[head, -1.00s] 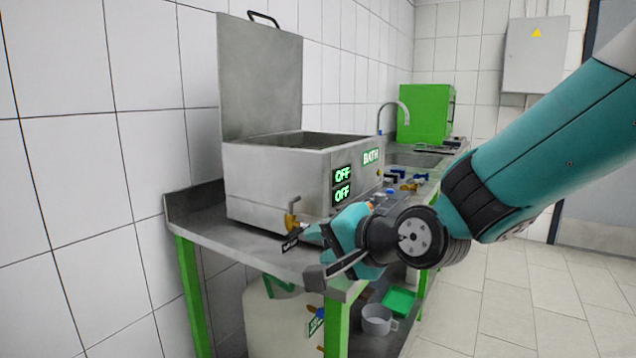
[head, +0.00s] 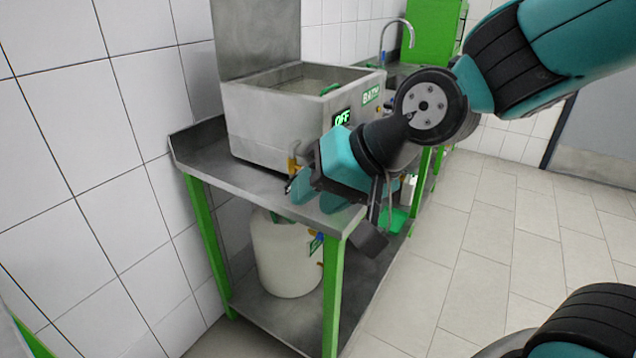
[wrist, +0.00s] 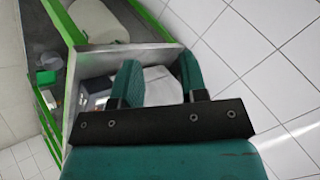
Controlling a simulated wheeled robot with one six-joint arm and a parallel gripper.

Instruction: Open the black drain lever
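The steel bath (head: 270,122) stands on the metal bench, with a brass valve (head: 293,163) low on its front side. The black drain lever is not clearly visible; a small dark piece shows beside my finger below the valve, and I cannot tell if it is the lever. My gripper (head: 318,195) is at the bench's front corner, just in front of the valve, and hides part of that area. In the wrist view my gripper (wrist: 158,82) has its two teal fingers apart, with nothing clearly held between them. I cannot tell whether a finger touches the lever.
The bench top (head: 215,165) has bare room left of the bath. A white container (head: 285,255) stands on the lower shelf behind a green leg (head: 333,295). A sink tap (head: 397,35) is farther back. The tiled floor (head: 480,260) at right is clear.

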